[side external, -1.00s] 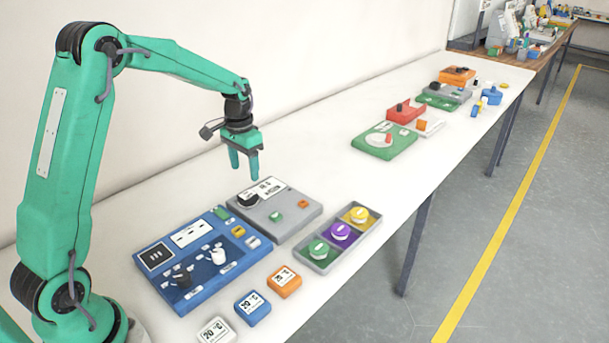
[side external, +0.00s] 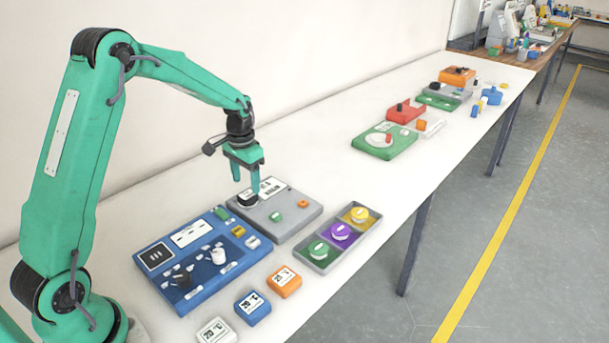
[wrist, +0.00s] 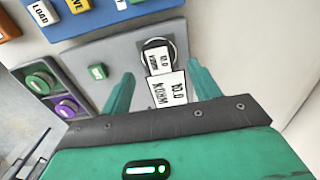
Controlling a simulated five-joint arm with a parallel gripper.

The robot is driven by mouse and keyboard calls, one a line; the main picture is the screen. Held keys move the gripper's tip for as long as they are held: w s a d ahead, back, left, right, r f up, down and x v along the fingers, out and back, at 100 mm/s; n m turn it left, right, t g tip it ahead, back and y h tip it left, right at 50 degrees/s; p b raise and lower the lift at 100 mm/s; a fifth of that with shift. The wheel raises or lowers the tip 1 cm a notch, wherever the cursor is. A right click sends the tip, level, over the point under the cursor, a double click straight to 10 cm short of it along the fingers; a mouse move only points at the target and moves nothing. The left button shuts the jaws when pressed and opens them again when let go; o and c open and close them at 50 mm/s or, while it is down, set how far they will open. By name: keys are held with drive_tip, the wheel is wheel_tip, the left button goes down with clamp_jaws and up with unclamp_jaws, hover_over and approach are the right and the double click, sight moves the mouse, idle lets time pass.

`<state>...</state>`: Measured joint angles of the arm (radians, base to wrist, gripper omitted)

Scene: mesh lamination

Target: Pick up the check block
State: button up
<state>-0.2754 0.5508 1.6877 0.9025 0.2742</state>
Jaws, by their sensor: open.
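The block that I take for the check block (side external: 247,202) is a small dark piece at the back left of the grey panel (side external: 290,222). In the wrist view, white labels reading 10.0 KOHM (wrist: 170,88) show there, beside a dark round shape. I cannot tell for sure which label belongs to the block and which to the panel. My gripper (side external: 246,187) is open just above the block, pointing down. In the wrist view the fingers of my gripper (wrist: 160,70) stand on either side of the labels, with gaps.
A blue panel (side external: 165,292) with knobs adjoins the grey panel at left. A grey tray (side external: 319,268) holds green, purple and yellow discs. White, blue and orange labelled blocks (side external: 284,282) lie in front. The wall is close behind; the bench is clear toward the green device (side external: 370,145).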

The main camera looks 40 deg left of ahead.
sight(247, 194)
drive_tip(key=shift+d+f, duration=0.1)
drive_tip(key=shift+f, duration=1.9)
drive_tip(key=shift+c, duration=0.2)
drive_tip(key=c, duration=1.1)
drive_tip(key=shift+r, duration=0.1)
drive_tip(key=shift+c, duration=0.2)
drive_tip(key=shift+r, duration=0.45)
wheel_tip(247, 194, up, 3)
drive_tip(key=shift+r, duration=0.15)
drive_tip(key=s+d+r, duration=0.3)
drive_tip(key=d+r, duration=0.3)
drive_tip(key=d, duration=0.5)
drive_tip(key=shift+r, duration=0.35)
drive_tip(key=shift+s+d, duration=0.1)
